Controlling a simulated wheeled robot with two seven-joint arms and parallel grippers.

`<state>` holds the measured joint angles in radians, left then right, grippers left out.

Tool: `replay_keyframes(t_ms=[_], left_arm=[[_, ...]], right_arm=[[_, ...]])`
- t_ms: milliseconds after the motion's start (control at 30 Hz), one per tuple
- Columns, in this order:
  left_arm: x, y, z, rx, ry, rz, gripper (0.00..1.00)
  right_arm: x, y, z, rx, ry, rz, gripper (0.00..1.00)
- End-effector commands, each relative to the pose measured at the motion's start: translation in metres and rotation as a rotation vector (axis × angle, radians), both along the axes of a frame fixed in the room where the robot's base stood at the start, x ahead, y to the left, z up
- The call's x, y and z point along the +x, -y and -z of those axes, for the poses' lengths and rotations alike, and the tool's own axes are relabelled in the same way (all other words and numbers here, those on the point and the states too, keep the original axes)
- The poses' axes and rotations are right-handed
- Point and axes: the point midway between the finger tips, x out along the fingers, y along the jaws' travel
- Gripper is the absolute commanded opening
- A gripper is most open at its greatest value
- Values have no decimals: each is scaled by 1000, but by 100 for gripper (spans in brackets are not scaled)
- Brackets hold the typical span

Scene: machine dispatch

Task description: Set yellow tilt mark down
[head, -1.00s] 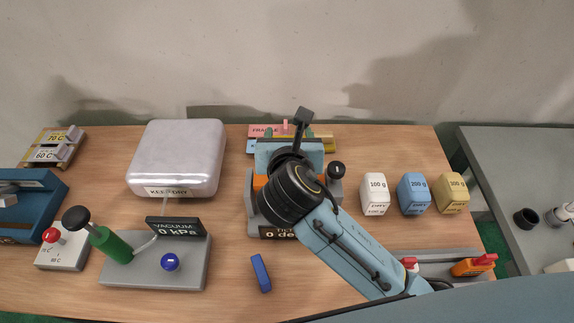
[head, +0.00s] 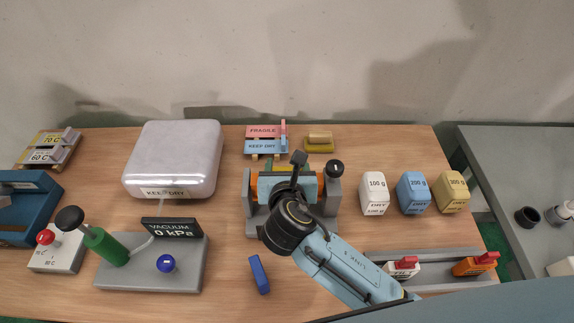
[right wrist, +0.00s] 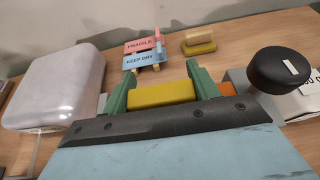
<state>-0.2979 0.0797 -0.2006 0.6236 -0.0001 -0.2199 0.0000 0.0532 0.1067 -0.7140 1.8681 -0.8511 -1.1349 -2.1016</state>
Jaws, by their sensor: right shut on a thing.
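The yellow tilt mark (right wrist: 162,95) is a small yellow block between the green fingers of my right gripper (right wrist: 163,88) in the right wrist view. The gripper is shut on it. In the head view my right gripper (head: 290,180) is over the grey tilt fixture (head: 333,203) with orange parts. My left gripper is not in view.
Behind the fixture stand the FRAGILE and KEEP DRY plates (head: 266,139) and a yellow holder with a beige block (head: 319,141). A white case (head: 172,158) is left, and weights (head: 412,193) are right. A blue block (head: 260,274) lies in front. A black knob (right wrist: 280,70) is close by.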

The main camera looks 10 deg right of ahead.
Motion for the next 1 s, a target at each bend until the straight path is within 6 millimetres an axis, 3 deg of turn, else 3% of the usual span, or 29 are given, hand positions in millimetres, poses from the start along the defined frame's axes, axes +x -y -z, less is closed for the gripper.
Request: replay_keyframes(t_ms=[100, 133, 267, 633, 767, 1000], left_arm=[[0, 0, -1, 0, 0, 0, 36], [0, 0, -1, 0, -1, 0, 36], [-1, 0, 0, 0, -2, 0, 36], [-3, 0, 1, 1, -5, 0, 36], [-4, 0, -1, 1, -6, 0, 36], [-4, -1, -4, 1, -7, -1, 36]], right_arm=[[0, 0, 3, -2, 0, -1, 37], [0, 0, 3, -1, 0, 0, 63], [0, 0, 3, -1, 0, 0, 80], [-1, 0, -1, 1, 1, -1, 81], [-18, -4, -8, 1, -1, -3, 81], [-66, -14, -28, 1, -1, -3, 81]])
